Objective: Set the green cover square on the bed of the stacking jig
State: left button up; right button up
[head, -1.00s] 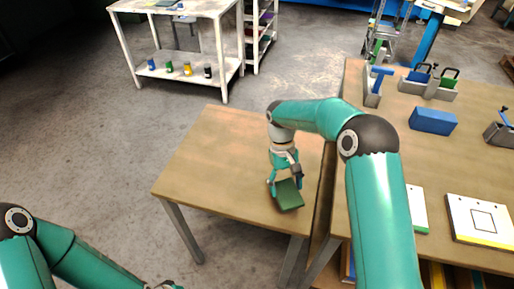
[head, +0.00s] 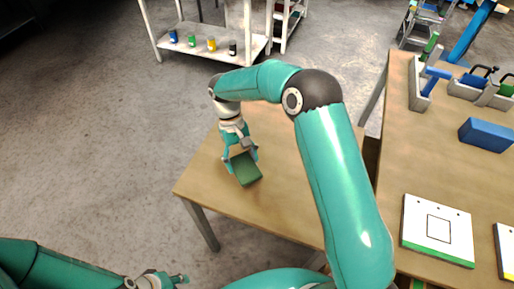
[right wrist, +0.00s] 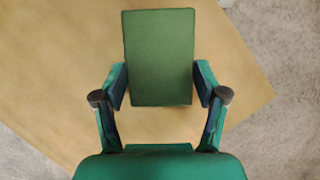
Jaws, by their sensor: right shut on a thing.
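The green cover, a flat green block (head: 246,169), is in my right gripper (head: 241,158), over the left part of the small wooden table. In the right wrist view the green block (right wrist: 158,57) sits between the two fingers (right wrist: 160,88), which press on its sides; it stretches away past them. I cannot tell how far it is above the tabletop. My left gripper (head: 165,281) is at the bottom edge of the head view, away from the table, and its fingers are too small to read. A white plate with a square outline and a green front edge (head: 420,236) lies on the right table; I cannot tell if it is the jig.
The small table (head: 285,215) is otherwise bare. The right table (head: 400,165) holds a blue block (head: 486,134), grey holders with tools (head: 416,92) and a yellow-edged plate (head: 507,250). A white shelf (head: 257,42) with small coloured containers stands behind. My right arm crosses the middle.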

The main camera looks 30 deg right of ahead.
aim_at(271, 172)
jog(key=shift+w+d, duration=0.25)
jog(key=shift+w, duration=0.05)
pick_arm(q)
jog(key=shift+w, duration=0.45)
pick_arm(e)
jog(key=shift+a, duration=0.15)
